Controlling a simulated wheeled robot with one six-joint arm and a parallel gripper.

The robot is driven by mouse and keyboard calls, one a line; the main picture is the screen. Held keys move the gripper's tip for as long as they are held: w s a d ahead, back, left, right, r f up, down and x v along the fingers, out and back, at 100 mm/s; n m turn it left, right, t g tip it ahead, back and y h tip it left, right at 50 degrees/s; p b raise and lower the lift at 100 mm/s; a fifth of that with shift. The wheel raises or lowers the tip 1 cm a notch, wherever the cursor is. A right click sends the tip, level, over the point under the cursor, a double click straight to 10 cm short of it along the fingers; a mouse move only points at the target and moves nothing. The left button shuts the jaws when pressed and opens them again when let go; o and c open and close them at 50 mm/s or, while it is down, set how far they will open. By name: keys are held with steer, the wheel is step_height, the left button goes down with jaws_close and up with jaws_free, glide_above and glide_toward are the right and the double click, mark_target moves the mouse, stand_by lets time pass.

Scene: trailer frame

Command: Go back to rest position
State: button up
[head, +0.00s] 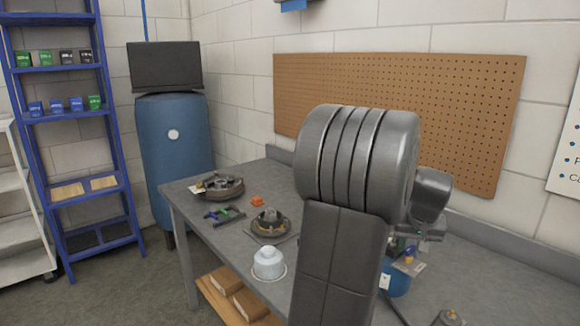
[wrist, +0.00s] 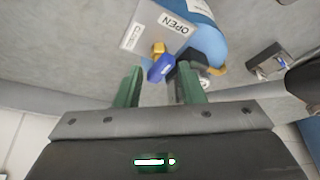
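My gripper (wrist: 161,82) shows in the wrist view with two green fingers spread apart. The gap between them looks empty. Just beyond the fingertips is a small blue and yellow piece (wrist: 160,64), beside a grey plate with an "OPEN" label (wrist: 168,27) and a rounded blue body (wrist: 208,38). Whether the fingers touch any of it I cannot tell. In the head view my arm rises in front of the workbench and hides much of it. The gripper is mostly hidden behind the arm, above the blue object (head: 398,284) on the bench.
The grey workbench (head: 205,222) holds round dark parts (head: 269,222), a white domed part (head: 268,262) and an orange piece (head: 257,201). A pegboard (head: 460,95) hangs behind. A blue tank (head: 176,150) and blue shelf (head: 66,118) stand left. Open floor lies front left.

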steer(key=shift+d+n+y, duration=0.15)
steer(key=shift+n+y, duration=0.35)
steer(key=shift+n, duration=0.7)
steer(key=v, duration=1.2)
steer(key=shift+s+r, duration=0.15)
steer(key=shift+r, duration=0.1)
